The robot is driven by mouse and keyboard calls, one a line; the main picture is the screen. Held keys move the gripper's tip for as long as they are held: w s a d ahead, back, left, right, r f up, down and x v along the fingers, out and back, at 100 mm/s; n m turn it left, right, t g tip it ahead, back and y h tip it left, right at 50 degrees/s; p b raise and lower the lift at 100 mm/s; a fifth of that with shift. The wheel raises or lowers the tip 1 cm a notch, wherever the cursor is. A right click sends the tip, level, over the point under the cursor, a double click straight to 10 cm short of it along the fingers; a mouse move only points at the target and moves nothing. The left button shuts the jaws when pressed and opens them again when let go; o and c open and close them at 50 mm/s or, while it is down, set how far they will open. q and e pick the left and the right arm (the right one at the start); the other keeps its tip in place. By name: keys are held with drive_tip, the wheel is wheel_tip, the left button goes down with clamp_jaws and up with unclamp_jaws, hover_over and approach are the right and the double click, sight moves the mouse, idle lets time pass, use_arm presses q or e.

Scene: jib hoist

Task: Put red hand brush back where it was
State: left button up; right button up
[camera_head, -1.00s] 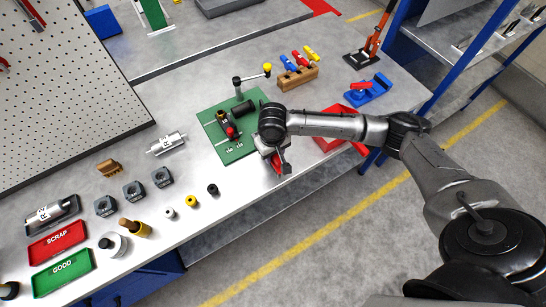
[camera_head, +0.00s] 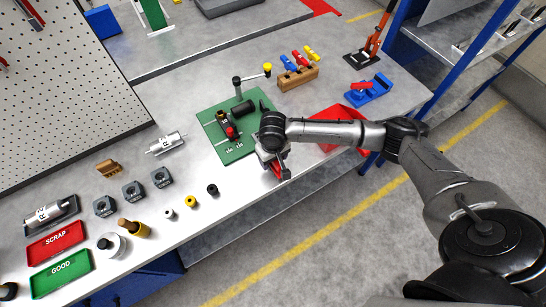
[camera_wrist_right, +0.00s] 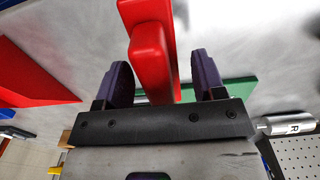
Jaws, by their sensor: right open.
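The red hand brush (camera_head: 278,170) shows as a small red piece under my right gripper, near the front edge of the steel bench. In the right wrist view the red brush (camera_wrist_right: 151,52) extends from the top edge down between the fingers. My right gripper (camera_head: 274,163) is open, pointing down at the brush. In the wrist view the gripper (camera_wrist_right: 162,80) has one dark finger on each side of the brush, with gaps visible. The brush's bristles and its contact with the bench are hidden. My left gripper is not in view.
A green fixture plate (camera_head: 240,152) with a clamp lies just left of my gripper. A red bin (camera_head: 345,134) is partly behind my right arm. A blue tool (camera_head: 369,90) and a wooden block with coloured handles (camera_head: 297,78) stand farther back. Bushings (camera_head: 191,201) lie to the left.

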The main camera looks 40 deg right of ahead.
wheel_tip(320, 180, up, 11)
drive_tip(key=shift+r+p, duration=0.1)
drive_tip(key=shift+p, duration=0.8)
drive_tip(key=s+a+f+n+t+y, duration=0.25)
drive_tip(key=s+a+f+n, duration=0.35)
drive_tip(key=s+a, duration=0.5)
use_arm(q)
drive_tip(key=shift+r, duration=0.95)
use_arm(e)
drive_tip(key=s+d+f+h, duration=0.1)
drive_tip(key=s+d, duration=0.1)
drive_tip(key=s, duration=0.4)
drive_tip(key=s+d+f+m+t+h, duration=0.1)
drive_tip(key=s+f, duration=0.1)
drive_tip(key=s, duration=0.5)
drive_tip(key=shift+s+d+f+m, duration=0.2)
drive_tip(key=shift+s+d+m, duration=0.1)
drive_tip(key=shift+d, duration=0.1)
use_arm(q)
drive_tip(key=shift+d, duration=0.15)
use_arm(e)
drive_tip(key=shift+c, duration=0.2)
